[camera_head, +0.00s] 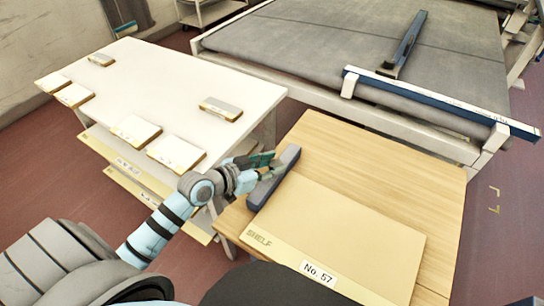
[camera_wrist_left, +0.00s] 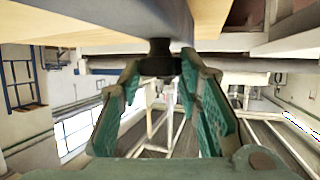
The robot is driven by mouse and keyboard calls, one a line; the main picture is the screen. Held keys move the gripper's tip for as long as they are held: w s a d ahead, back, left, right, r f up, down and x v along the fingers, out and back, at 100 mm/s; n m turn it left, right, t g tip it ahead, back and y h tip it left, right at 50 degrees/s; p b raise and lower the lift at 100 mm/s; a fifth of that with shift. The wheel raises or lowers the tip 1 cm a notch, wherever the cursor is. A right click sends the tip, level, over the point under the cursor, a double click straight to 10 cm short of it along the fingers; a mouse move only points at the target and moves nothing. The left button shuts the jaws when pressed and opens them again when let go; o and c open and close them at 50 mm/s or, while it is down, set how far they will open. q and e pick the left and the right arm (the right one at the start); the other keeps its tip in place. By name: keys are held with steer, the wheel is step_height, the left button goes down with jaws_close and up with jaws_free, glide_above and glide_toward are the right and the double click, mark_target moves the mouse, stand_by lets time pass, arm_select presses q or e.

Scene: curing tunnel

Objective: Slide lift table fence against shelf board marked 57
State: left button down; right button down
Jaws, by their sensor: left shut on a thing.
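The shelf board marked No. 57 (camera_head: 345,232) lies flat on the wooden lift table (camera_head: 390,165), its label facing the near edge. The fence (camera_head: 274,180), a dark blue-grey bar with a lighter top, stands along the board's upper left edge. It looks very close to the board; whether they touch I cannot tell. My left gripper (camera_head: 262,163) is at the fence's left side. In the left wrist view its teal fingers (camera_wrist_left: 162,85) are closed around a dark knob (camera_wrist_left: 160,62) on the fence (camera_wrist_left: 150,20). My right gripper is not in view.
A white table (camera_head: 190,85) with several small boards stands to the left, with shelves below. A large conveyor (camera_head: 300,45) with a blue-and-white rail (camera_head: 440,102) runs behind the lift table. Bare wood lies behind and right of the board.

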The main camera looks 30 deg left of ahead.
arm_select(q)
steer(key=c, duration=1.2)
jaws_free()
steer(key=shift+o, duration=0.2)
steer(key=shift+a, duration=0.1)
steer(key=shift+s, duration=0.1)
steer(key=v, duration=0.7)
steer(key=shift+s, duration=0.2)
steer(key=shift+a+r, duration=0.1)
